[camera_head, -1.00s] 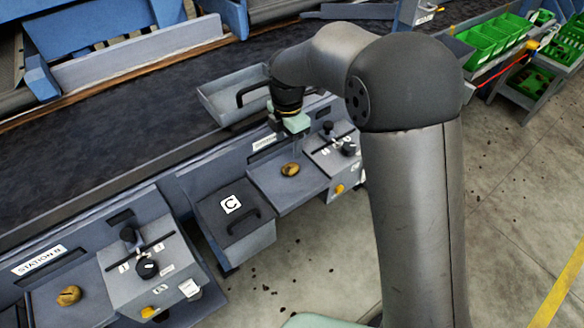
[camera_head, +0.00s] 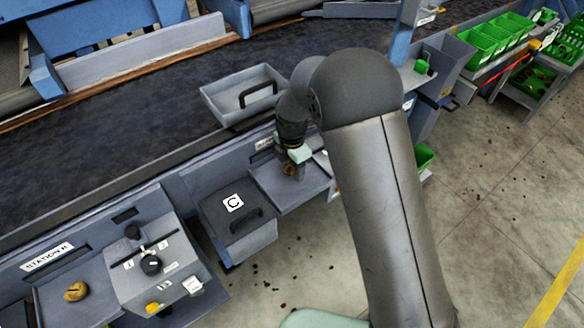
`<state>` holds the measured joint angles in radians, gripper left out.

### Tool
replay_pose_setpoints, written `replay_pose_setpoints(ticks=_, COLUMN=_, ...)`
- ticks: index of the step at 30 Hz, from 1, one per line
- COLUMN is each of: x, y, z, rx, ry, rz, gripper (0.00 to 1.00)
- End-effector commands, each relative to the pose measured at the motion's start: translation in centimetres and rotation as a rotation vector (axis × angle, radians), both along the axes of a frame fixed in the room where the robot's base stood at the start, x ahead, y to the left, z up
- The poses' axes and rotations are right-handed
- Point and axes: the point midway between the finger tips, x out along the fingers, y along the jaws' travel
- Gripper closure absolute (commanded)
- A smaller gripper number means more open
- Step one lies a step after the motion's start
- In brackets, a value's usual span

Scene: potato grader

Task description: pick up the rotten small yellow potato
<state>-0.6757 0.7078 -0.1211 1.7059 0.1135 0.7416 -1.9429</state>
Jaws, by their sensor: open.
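A small brownish-yellow potato (camera_head: 288,169) lies on the grey shelf (camera_head: 305,188) right of the box marked C. My gripper (camera_head: 292,168) points down at it, with its fingers low around or just beside the potato; I cannot tell which. The gripper is open and partly covers the potato. Another yellowish potato (camera_head: 76,291) with a dark patch lies on the Station B shelf (camera_head: 48,302) at the lower left. Which of the two is rotten is not clear at this size.
The box marked C (camera_head: 236,222) with a black handle stands left of the shelf. A grey tray (camera_head: 225,105) with a handle sits behind my gripper by the dark belt (camera_head: 120,125). A control box (camera_head: 165,262) with knobs stands by Station B. Green bins (camera_head: 490,45) are far right.

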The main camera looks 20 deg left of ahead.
Motion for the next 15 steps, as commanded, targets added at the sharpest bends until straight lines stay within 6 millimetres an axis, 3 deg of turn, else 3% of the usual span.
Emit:
replay_pose_setpoints(ticks=1, x=0.00, y=0.00, z=0.00, rx=0.000, ry=0.000, rz=0.000, gripper=0.40)
replay_pose_setpoints(ticks=6, x=0.00, y=0.00, z=0.02, rx=0.000, ry=0.000, rz=0.000, gripper=0.87)
replay_pose_setpoints(ticks=15, x=0.02, y=0.01, z=0.09, rx=0.000, ry=0.000, rz=0.000, gripper=0.88)
